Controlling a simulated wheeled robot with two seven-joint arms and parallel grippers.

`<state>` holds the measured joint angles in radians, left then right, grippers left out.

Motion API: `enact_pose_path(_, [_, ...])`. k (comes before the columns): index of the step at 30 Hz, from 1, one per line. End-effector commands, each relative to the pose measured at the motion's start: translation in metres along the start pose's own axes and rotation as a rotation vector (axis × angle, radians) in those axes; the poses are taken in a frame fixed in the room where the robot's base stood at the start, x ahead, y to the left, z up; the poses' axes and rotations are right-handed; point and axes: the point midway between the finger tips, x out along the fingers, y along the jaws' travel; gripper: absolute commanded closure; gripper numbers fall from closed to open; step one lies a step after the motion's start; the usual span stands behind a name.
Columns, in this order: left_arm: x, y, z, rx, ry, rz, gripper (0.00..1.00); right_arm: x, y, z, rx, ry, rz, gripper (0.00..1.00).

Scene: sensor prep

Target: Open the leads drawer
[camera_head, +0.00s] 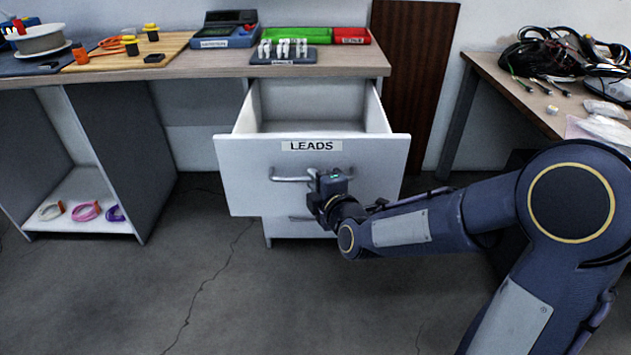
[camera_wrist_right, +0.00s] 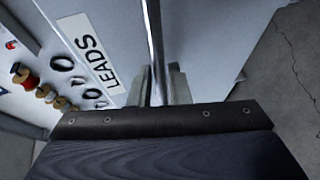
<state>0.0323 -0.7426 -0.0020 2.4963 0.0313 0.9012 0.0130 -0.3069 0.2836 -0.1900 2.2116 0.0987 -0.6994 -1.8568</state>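The leads drawer (camera_head: 240,170) is a white drawer with a LEADS label, pulled well out from under the bench. The part of its inside that I see is empty. Its metal bar handle (camera_head: 290,179) runs across the front below the label. My right gripper (camera_head: 325,182) is at the right part of this handle. In the right wrist view the handle bar (camera_wrist_right: 155,45) passes between the two fingers of the gripper (camera_wrist_right: 160,85), which look closed on it. The label (camera_wrist_right: 92,50) shows beside it. My left gripper is in neither view.
Another drawer with a handle (camera_head: 300,218) sits below, mostly hidden. The bench top (camera_head: 215,62) carries a tray of white parts (camera_head: 283,52), green and red bins, and a cutting board. A side table (camera_head: 500,72) with cables stands at right. The floor (camera_head: 200,290) in front is clear.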

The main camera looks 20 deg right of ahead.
Motion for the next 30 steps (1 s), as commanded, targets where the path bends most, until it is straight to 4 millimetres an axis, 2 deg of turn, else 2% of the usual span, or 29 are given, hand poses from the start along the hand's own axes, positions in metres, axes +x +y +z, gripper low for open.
enact_pose_path(1, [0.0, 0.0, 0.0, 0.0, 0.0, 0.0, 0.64, 0.0, 0.0, 0.0, 0.0, 0.0, 0.0, 0.76])
enact_pose_path(3, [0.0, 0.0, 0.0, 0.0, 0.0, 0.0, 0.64, 0.0, 0.0, 0.0, 0.0, 0.0, 0.0, 0.68])
enact_pose_path(13, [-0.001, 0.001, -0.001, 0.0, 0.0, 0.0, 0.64, -0.004, 0.001, 0.0, 0.0, 0.0, 0.0, 0.68])
enact_pose_path(17, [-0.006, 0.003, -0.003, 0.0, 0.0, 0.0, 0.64, -0.02, 0.003, 0.0, 0.0, 0.0, 0.0, 0.68])
enact_pose_path(24, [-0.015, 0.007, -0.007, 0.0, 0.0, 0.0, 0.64, -0.061, 0.003, 0.0, 0.002, 0.0, 0.001, 0.68])
enact_pose_path(30, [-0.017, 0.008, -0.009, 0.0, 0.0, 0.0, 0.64, -0.077, 0.001, 0.0, 0.001, 0.0, 0.0, 0.68])
